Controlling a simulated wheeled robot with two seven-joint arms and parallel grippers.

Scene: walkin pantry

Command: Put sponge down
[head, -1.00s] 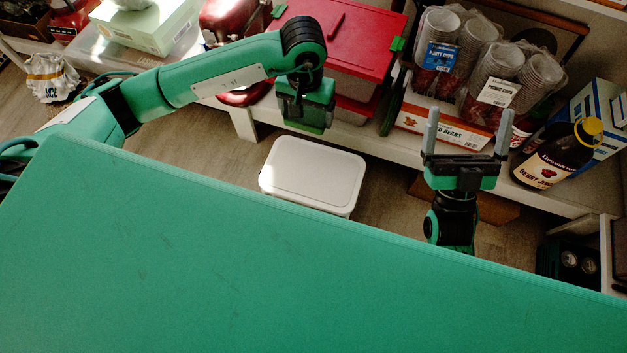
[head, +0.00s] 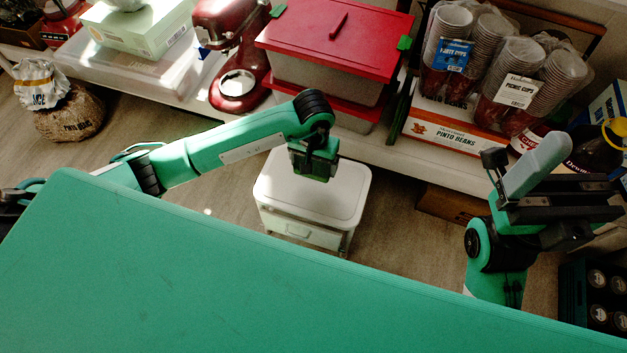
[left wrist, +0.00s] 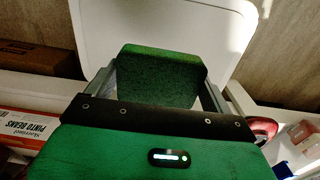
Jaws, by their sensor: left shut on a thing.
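My right gripper (head: 540,175) is at the right of the head view, empty. One grey finger shows clearly; the other is not clear.
A low shelf holds a red-lidded tub (head: 335,45), a red mixer (head: 235,65), bagged cups (head: 480,50) and a pinto beans box (head: 455,135). A sack (head: 70,115) stands at far left. A bottle crate (head: 600,300) is at lower right. Bare floor surrounds the bin.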

